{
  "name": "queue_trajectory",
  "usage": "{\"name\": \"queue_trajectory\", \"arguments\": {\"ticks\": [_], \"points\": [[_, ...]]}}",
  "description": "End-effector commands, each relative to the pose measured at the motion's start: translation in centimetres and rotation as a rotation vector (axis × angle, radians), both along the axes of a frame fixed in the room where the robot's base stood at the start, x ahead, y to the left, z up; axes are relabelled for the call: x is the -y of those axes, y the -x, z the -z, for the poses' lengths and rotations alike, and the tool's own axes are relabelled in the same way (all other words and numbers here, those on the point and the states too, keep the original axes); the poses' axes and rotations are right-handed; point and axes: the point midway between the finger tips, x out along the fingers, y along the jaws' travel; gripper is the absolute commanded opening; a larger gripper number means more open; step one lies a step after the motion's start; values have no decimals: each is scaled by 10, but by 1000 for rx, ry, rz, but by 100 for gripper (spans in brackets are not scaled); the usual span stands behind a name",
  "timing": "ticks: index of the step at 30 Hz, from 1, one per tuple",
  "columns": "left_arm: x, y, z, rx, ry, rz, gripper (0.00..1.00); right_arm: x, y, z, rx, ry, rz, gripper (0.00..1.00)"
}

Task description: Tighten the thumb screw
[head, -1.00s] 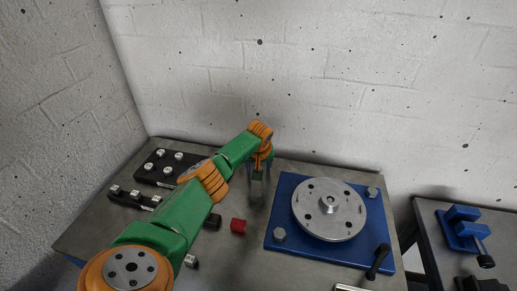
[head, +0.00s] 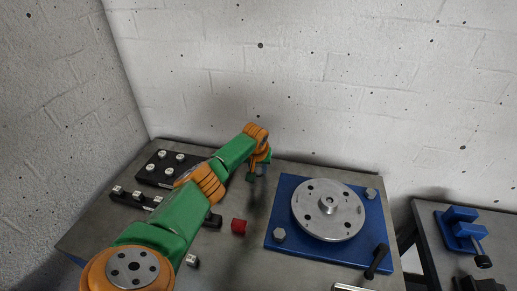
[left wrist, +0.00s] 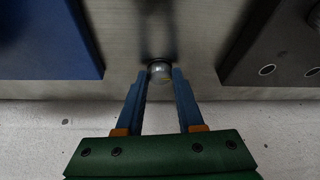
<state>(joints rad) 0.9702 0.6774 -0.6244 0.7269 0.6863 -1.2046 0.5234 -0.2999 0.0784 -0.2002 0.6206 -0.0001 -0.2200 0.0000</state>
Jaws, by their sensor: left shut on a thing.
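My left gripper (head: 257,172) is over the back of the table, between the blue base plate (head: 276,252) and a black block with pegs. In the left wrist view its two blue fingers (left wrist: 160,84) are closed on a small, round, silvery piece (left wrist: 160,69). I cannot tell whether this piece is the thumb screw. A silver rotor disc (head: 343,217) with several holes and a raised centre hub (head: 328,203) sits on the blue plate. A black handle (head: 377,261) stands at the plate's front right. My right gripper is not in view.
The black block (head: 150,173) holds several silvery pegs, with a smaller black strip (head: 130,199) in front. A blue clamp (head: 459,222) with a black knob stands on the right table. A brick wall (head: 330,90) closes the back.

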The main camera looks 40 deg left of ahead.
Motion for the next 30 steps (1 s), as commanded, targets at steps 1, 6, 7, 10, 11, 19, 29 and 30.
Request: {"name": "queue_trajectory", "arguments": {"ticks": [1, 6, 7, 10, 11, 19, 29, 30], "points": [[-1, 1, -1, -1, 0, 32, 0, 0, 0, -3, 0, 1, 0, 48], [-2, 1, 0, 1, 0, 182, 0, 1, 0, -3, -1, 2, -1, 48], [-3, 1, 0, 2, -1, 212, 0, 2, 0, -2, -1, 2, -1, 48], [-3, 1, 2, 3, -1, 306, 0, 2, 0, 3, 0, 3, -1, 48], [-3, 1, 2, 4, 0, 333, 0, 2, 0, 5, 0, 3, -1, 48], [-6, 1, 5, 5, 0, 566, 0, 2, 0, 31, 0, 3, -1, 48], [-7, 1, 4, 4, -1, 762, 0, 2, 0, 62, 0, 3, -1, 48], [-7, 1, 3, 4, -2, 777, 0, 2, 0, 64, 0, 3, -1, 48]]}}
